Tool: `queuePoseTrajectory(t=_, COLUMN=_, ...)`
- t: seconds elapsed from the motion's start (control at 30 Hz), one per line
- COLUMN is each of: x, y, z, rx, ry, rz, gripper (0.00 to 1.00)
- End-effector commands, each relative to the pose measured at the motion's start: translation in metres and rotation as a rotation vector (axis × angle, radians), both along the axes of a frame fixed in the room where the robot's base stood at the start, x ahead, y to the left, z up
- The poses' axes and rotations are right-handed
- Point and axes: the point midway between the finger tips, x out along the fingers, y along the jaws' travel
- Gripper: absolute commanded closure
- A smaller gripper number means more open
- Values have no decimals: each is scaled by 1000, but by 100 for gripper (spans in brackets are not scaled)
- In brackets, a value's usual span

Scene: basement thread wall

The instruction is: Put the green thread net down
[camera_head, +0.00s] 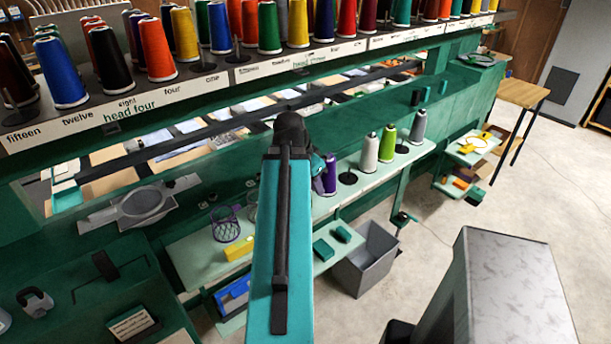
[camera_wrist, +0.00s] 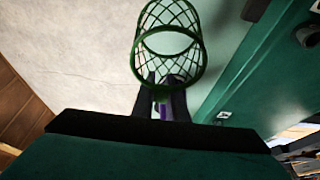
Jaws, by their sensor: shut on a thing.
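The green thread net (camera_wrist: 168,54) is an open-ended mesh cylinder at the top middle of the wrist view. My gripper (camera_wrist: 164,84) is shut on its near end, with a dark finger on either side. Pale floor and a green surface lie behind the net, and a small purple thing shows between the fingers. In the head view my arm hides the gripper, and I cannot make out the green net there.
A purple net (camera_head: 232,228) and a yellow box (camera_head: 238,249) are on the pale green shelf left of my arm. Right of it stand white, green and grey cones (camera_head: 387,144). A grey bin (camera_head: 366,262) is below. Thread cones line the rack (camera_head: 262,70).

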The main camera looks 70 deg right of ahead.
Motion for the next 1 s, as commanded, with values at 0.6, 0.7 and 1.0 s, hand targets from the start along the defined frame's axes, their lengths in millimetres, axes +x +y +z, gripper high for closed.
queuePoseTrajectory(t=0.6, x=39, y=-47, z=-4, rx=1, ry=0, rz=3, gripper=100)
queuePoseTrajectory(t=0.7, x=46, y=-55, z=-5, rx=1, ry=0, rz=2, gripper=100)
queuePoseTrajectory(t=1.0, x=53, y=-63, z=-8, rx=1, ry=0, rz=2, gripper=100)
